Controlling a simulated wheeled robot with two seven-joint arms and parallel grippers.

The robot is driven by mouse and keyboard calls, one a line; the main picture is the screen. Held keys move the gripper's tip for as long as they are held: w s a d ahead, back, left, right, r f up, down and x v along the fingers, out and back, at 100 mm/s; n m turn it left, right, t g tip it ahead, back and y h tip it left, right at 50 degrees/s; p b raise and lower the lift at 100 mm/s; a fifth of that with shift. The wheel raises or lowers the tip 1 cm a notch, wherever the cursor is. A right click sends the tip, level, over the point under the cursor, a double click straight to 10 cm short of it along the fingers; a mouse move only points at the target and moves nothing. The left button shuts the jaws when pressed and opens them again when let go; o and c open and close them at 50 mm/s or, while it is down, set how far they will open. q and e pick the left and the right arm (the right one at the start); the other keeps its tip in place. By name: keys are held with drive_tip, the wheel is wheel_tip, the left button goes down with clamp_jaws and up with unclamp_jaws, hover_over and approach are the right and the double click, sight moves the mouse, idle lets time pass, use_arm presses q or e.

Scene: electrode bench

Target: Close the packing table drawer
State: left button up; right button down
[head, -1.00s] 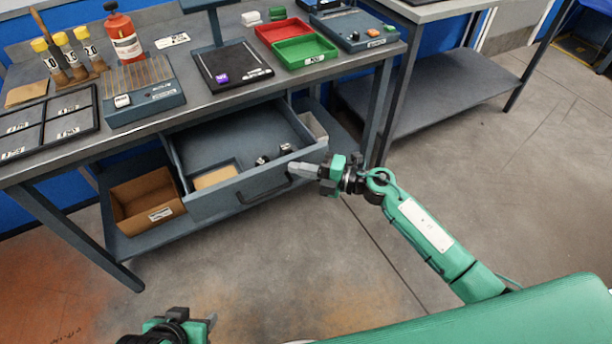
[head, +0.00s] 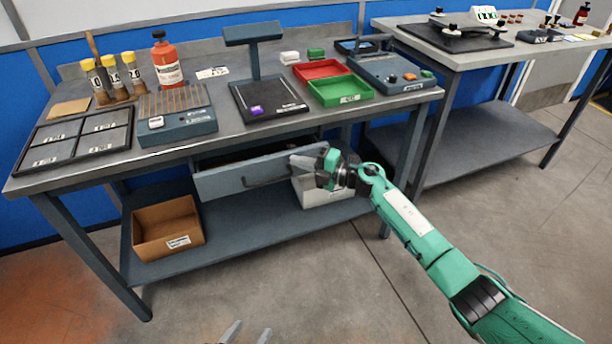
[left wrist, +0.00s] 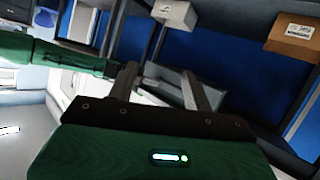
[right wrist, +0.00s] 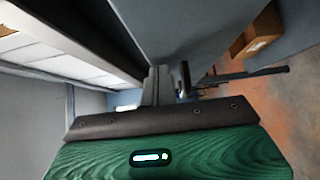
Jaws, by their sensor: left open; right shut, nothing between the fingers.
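The packing table drawer (head: 225,181) hangs under the left workbench in the head view. Its grey front, with a dark bar handle (head: 266,181), stands a little out from the bench edge, with a dark gap above it. My right gripper (head: 300,161) is shut and empty at the right end of the drawer front; whether it touches is hard to tell. In the right wrist view its fingers (right wrist: 166,85) are close together beside a grey panel. My left gripper (head: 248,333) is open and empty, low over the floor; its spread fingers show in the left wrist view (left wrist: 160,85).
A cardboard box (head: 168,242) and a white bin (head: 322,194) stand on the lower shelf (head: 250,232). The benchtop holds a red bottle (head: 167,62), trays and devices. A second bench (head: 480,50) stands at right. The floor in front is clear.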

drive_tip(key=w, duration=0.1)
drive_tip(key=w+b, duration=0.1)
drive_tip(key=shift+w+a+r, duration=0.2)
drive_tip(key=shift+w+a, duration=0.15)
use_arm(q)
drive_tip(key=r+t, duration=0.1)
drive_tip(key=w+r+t, duration=0.1)
drive_tip(key=r, duration=0.1)
drive_tip(key=w+r+t+h, duration=0.1)
drive_tip(key=shift+w+d+r+t, duration=0.1)
drive_tip(key=shift+d+r+t, duration=0.15)
drive_tip(key=shift+t, duration=0.05)
